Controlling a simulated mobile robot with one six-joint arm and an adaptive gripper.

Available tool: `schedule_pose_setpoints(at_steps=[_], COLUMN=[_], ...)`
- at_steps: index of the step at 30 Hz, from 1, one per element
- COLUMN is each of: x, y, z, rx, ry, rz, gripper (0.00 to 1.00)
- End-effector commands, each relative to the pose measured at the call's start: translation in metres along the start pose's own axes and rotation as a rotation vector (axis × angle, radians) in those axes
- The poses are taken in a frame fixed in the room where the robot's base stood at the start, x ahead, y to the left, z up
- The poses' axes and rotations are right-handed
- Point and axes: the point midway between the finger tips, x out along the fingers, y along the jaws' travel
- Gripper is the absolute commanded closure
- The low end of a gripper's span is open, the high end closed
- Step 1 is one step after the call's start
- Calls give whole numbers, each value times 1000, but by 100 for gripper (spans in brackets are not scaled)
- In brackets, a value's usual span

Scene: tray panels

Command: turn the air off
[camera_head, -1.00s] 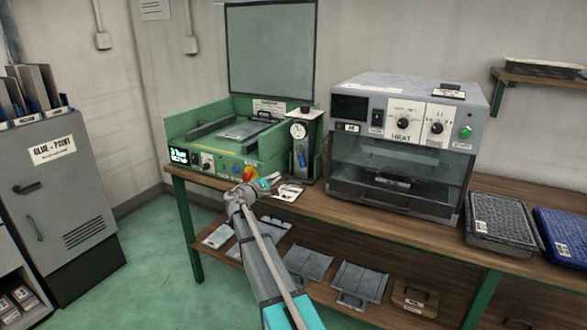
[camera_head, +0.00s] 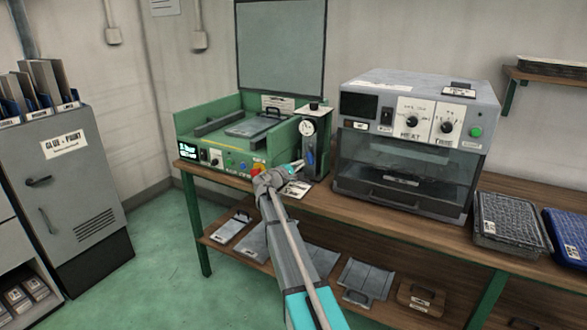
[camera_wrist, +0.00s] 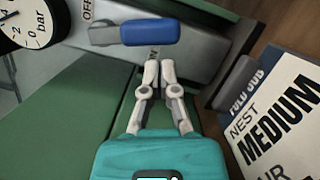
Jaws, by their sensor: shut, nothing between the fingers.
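The air unit (camera_head: 324,140) stands on the bench with a round gauge (camera_head: 307,128) and a blue-handled lever (camera_head: 311,158). In the wrist view the blue handle (camera_wrist: 150,32) lies across the picture, its metal end to the left. An OFF label (camera_wrist: 88,9) is near that metal end, and the gauge (camera_wrist: 24,22), marked bar, is partly cut off. My gripper (camera_head: 299,165) is beside the lower front of the unit. In the wrist view its fingers (camera_wrist: 159,70) are together and empty, just below the handle, with a small gap apparent.
A green machine (camera_head: 222,145) with buttons stands left of the unit. A grey heater oven (camera_head: 405,150) stands close on the right. A printed card (camera_wrist: 275,115) lies on the bench near my gripper. Black and blue trays (camera_head: 510,222) are further right.

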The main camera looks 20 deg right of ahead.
Motion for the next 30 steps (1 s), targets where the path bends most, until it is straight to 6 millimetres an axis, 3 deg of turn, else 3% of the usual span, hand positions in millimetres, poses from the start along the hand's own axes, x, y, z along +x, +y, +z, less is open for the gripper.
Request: schedule_pose_setpoints(at_steps=[6,19,30], x=[11,12,23], y=[0,0,-5], z=[-1,0,11], rx=[0,-1,-38], ry=[1,1,-13], rz=[1,1,4], gripper=[100,100,100])
